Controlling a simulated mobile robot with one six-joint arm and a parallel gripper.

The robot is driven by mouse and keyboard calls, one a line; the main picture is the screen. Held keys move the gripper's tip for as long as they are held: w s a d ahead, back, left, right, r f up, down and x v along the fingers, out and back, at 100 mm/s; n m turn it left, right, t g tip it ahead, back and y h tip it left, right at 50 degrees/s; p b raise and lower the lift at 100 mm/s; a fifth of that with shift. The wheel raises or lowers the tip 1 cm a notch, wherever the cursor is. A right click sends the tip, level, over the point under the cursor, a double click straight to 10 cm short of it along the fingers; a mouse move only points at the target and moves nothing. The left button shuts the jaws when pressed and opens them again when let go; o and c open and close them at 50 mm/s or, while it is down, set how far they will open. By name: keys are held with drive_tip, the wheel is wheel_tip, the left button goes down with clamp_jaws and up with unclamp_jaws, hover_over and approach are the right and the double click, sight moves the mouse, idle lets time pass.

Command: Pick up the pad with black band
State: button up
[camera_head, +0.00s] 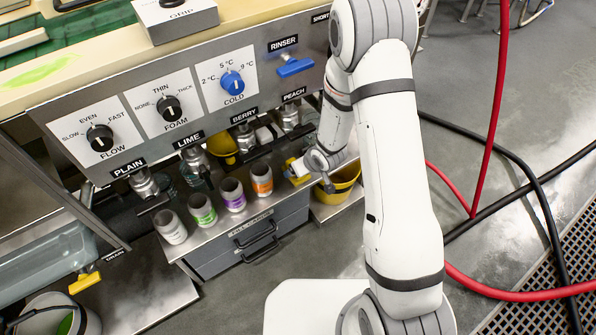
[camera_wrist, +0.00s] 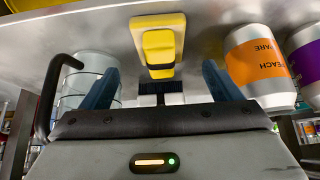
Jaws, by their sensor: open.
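A yellow block (camera_wrist: 158,45) shows in the wrist view, standing out from a yellow plate on the grey metal shelf, with a thin dark line across it. A dark, brush-like piece and pale parts lie just below it in that view. I cannot tell for sure whether this is the pad with the black band. My gripper (camera_wrist: 160,68) is open, with one blue finger on each side of the block, apart from it. In the head view, my gripper (camera_head: 318,162) is beside a yellow piece (camera_head: 298,169) at the shelf's right end; the fingers are hard to make out there.
Several cans stand left of my gripper in the head view; the orange-banded can (camera_head: 262,181) is nearest. It also shows in the wrist view (camera_wrist: 258,62). A yellow bucket (camera_head: 342,188) is below right. Nozzles hang above the shelf. Red and black hoses (camera_head: 490,110) lie right.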

drive_tip(key=b+x, duration=0.2)
drive_tip(key=x, duration=0.3)
drive_tip(key=shift+f, duration=0.1)
drive_tip(key=shift+s, duration=0.1)
drive_tip(key=shift+c, duration=0.6)
drive_tip(key=c, duration=1)
drive_tip(key=shift+o, duration=0.2)
drive_tip(key=shift+r+p, duration=0.45)
drive_tip(key=shift+r, duration=0.35)
wheel_tip(320, 180, up, 2)
drive_tip(key=shift+r+p, duration=0.2)
drive_tip(key=shift+p, duration=0.4)
drive_tip(key=s+d+p, duration=0.5)
drive_tip(key=s+d, duration=0.5)
drive_tip(key=s, duration=0.4)
drive_tip(key=shift+s, duration=0.4)
